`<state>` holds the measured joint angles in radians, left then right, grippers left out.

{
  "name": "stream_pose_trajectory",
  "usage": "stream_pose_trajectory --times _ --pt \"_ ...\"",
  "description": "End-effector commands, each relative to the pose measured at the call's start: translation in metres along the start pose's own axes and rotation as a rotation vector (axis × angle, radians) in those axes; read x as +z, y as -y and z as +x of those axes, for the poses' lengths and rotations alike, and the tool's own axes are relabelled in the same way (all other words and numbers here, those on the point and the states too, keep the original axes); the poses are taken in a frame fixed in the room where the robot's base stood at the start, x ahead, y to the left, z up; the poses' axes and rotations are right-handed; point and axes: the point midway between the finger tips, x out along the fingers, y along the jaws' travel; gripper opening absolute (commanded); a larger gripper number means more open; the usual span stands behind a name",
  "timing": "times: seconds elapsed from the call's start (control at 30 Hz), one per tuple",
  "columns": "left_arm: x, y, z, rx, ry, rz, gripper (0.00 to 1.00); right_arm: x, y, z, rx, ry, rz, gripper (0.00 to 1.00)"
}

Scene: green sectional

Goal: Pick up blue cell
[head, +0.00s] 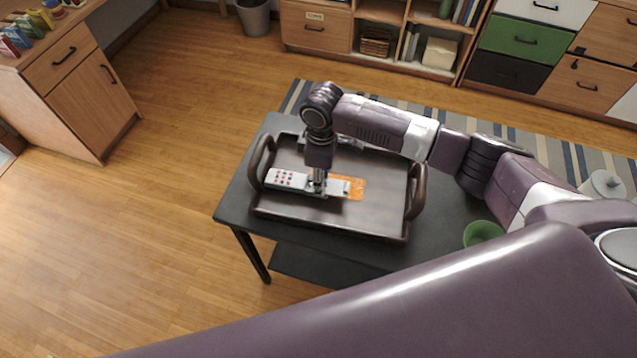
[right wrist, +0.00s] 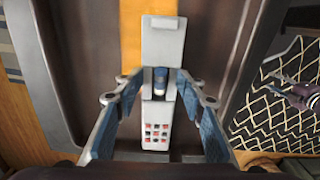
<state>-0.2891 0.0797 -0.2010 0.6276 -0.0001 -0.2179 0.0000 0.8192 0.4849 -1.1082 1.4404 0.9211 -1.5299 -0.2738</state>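A white remote (head: 285,181) with red and dark buttons lies on a dark brown tray (head: 385,222). In the right wrist view the remote (right wrist: 157,125) has an opening in its middle, and the blue cell (right wrist: 160,82) sits there. My right gripper (head: 318,190) points straight down over the remote's middle. The cell is hidden behind the gripper in the head view. My left gripper is not in view.
The tray has two raised handles and stands on a dark table (head: 240,200). An orange flat item (head: 357,187) lies by the remote. A green cup (head: 482,232) stands to the tray's right. Shelves (head: 400,45) line the back; floor at left is clear.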

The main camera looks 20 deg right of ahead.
Motion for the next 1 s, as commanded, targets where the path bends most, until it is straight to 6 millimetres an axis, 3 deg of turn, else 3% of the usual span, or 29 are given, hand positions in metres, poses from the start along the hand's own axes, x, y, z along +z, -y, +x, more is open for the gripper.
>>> stream_pose_trajectory --times 0.27,0.77,1.0 --pt "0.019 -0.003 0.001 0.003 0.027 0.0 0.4 0.004 0.004 0.008 -0.008 0.01 -0.001 0.0" --pt "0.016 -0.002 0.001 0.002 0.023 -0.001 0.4 0.005 0.003 0.005 -0.008 0.014 0.0 0.0" --pt "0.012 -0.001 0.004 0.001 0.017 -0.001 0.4 0.003 0.002 -0.027 -0.003 0.008 -0.001 0.0"
